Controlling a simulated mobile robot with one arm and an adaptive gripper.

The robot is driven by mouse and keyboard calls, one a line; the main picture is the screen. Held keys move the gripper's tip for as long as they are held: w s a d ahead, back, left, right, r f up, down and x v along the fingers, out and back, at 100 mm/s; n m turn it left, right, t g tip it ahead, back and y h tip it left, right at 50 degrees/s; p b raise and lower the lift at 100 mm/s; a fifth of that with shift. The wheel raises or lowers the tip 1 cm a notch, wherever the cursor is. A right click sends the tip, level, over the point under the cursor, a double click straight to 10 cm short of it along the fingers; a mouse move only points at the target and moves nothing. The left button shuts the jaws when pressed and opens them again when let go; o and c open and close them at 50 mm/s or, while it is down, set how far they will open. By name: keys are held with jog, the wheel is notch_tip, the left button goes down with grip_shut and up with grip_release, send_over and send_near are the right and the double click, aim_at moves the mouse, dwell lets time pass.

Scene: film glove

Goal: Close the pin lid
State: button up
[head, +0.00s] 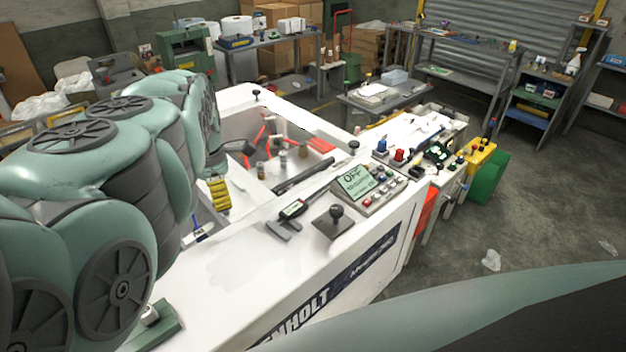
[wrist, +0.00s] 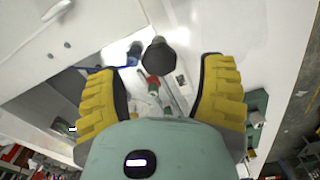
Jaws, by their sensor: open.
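I cannot tell for certain which part is the pin lid. The white machine (head: 262,268) has an open well (head: 235,130) in its top. A dark round knob (wrist: 158,56) shows between and just beyond my fingertips in the wrist view. My gripper (wrist: 161,72) has yellow ribbed fingers, spread apart with nothing between them. In the head view one yellow finger (head: 218,195) shows over the well's near left side, and my arm hides the rest. A red-and-green item (wrist: 153,86) lies below the knob in the wrist view.
A black lever on a plate (head: 335,221) and a control panel (head: 366,187) with an OFF display stand on the machine's right part. Bottles (head: 281,160) stand in the well. A crowded bench (head: 425,140) stands beyond the machine. The floor at right is mostly clear.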

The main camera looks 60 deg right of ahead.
jog(key=shift+w+a+f+b, duration=0.15)
jog(key=shift+f+b, duration=0.25)
jog(key=shift+f, duration=1)
grip_shut()
